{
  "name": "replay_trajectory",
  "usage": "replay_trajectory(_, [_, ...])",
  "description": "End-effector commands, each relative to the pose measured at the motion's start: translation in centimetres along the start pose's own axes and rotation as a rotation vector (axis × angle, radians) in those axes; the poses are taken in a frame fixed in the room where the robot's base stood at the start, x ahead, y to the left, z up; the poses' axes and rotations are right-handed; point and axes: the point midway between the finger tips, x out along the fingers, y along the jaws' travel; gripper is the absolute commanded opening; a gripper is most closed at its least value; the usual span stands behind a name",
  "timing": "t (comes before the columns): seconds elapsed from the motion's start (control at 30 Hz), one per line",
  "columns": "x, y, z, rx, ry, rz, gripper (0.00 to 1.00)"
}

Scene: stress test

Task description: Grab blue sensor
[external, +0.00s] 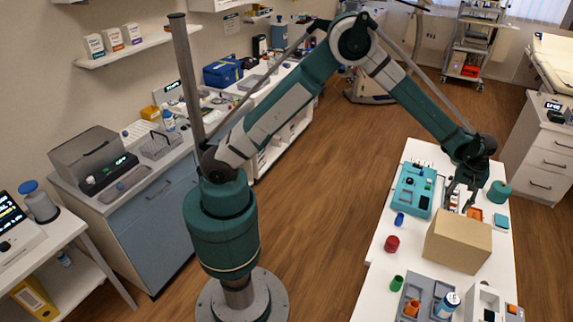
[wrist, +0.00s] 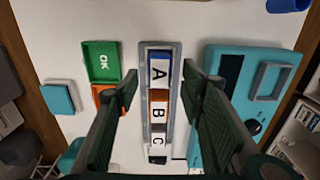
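A narrow grey tray (wrist: 174,60) lies below my gripper, holding a row of blocks with white labelled faces. The block marked A (wrist: 159,71) has blue at its end, B (wrist: 158,108) has orange and C (wrist: 158,139) looks grey. A small blue cylinder (external: 399,219) stands apart on the white table; a blue piece (wrist: 288,5) also shows at the wrist view's top right. Which of these is the blue sensor is not labelled. My gripper (external: 460,190) is open and empty above the tray; in the wrist view its fingers (wrist: 166,82) are either side of the row.
A teal device (external: 413,190) lies left of the tray in the external view. A cardboard box (external: 458,240) stands close in front of my gripper. A green OK bin (wrist: 101,62) and an orange bin (wrist: 105,98) lie beside the tray. A red cylinder (external: 392,244) stands nearer.

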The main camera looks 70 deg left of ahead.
Motion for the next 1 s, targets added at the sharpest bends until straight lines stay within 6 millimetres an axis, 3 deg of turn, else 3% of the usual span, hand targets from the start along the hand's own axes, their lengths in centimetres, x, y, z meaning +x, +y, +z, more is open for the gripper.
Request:
replay_trajectory(0.4, [4.0,0.1,0.1,0.0,0.0,0.0,0.39])
replay_trajectory(1.0, [4.2,0.1,0.1,0.0,0.0,0.0,0.38])
